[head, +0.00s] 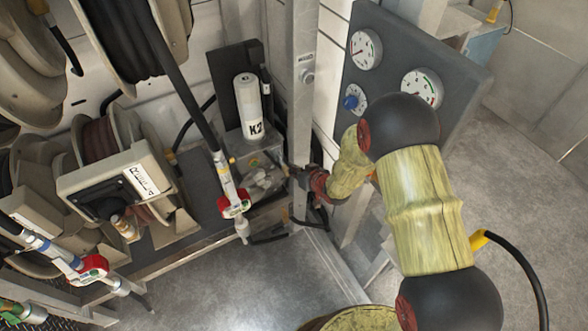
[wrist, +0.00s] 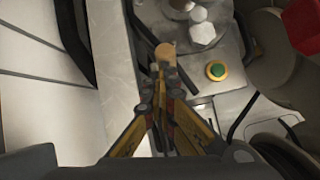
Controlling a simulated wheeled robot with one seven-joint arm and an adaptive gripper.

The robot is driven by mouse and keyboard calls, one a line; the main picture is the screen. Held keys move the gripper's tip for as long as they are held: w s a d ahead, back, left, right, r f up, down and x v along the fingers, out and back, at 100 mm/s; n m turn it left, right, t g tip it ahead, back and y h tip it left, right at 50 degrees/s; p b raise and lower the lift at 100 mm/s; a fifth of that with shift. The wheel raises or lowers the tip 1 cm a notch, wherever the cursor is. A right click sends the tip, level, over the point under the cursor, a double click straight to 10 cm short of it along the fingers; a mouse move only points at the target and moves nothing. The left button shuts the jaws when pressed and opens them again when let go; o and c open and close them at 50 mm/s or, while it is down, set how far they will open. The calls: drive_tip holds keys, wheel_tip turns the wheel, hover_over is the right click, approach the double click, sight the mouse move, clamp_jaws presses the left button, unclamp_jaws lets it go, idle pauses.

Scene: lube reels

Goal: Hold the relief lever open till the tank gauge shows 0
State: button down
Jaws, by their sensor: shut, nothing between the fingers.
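My gripper (head: 296,174) is beside the grey post, near the metal base under the white K2 cylinder. In the wrist view my gripper (wrist: 160,78) has its fingers together and empty. A tan round-ended piece (wrist: 166,50), possibly the relief lever's end, lies just beyond the fingertips; I cannot tell whether they touch it. The lever is not clearly visible in the head view.
The grey post (head: 304,75) stands close to my gripper. The white K2 cylinder (head: 248,106) is left of it, and a hanging red-and-white nozzle (head: 234,207) is lower left. A green button (wrist: 216,70) is right of the fingertips.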

drive_tip(key=shift+r, duration=0.1)
drive_tip(key=shift+r+p, duration=0.55)
drive_tip(key=shift+r, duration=0.25)
drive_tip(key=d+p+v, duration=0.1)
drive_tip(key=p+v, duration=0.4)
drive_tip(key=v, duration=0.6)
drive_tip(key=shift+s+f, duration=0.1)
drive_tip(key=shift+f, duration=0.15)
